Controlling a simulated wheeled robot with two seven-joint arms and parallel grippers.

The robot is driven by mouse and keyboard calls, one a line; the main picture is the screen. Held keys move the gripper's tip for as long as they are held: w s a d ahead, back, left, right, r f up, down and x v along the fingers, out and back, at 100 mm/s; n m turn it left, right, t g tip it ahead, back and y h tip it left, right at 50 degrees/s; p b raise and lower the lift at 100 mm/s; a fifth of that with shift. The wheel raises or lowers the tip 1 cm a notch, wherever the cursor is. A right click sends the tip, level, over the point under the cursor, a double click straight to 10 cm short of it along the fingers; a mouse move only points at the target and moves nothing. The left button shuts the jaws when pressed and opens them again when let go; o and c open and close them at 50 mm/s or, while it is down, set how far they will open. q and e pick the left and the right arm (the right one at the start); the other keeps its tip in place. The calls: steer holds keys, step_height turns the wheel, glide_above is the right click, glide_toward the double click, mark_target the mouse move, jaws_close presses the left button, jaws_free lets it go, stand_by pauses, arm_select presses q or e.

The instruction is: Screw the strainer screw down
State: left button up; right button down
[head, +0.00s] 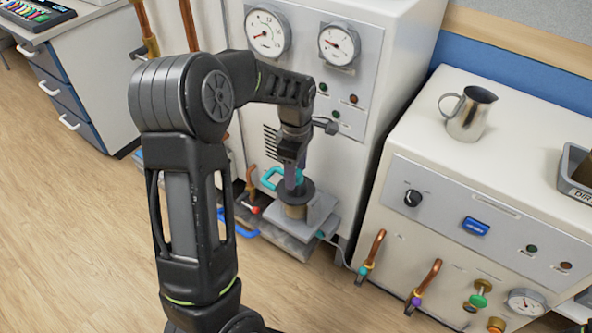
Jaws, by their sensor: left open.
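My left gripper (292,178) points down at the front of the white cabinet with the two dials. Its fingers are open and come down around a small teal part, which looks like the head of the strainer screw (299,176). The fingers partly hide this part, and I cannot tell whether they touch it. My right gripper is out of view.
A teal C-shaped handle (269,179) is just left of the gripper. Gauges (266,33) sit on the panel above. A second white cabinet at right bears a metal jug (468,113) and has copper pipes (425,285) in front. Wooden floor (70,220) is clear at left.

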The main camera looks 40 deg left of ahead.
arm_select(q)
jaws_close()
stand_by(0.4)
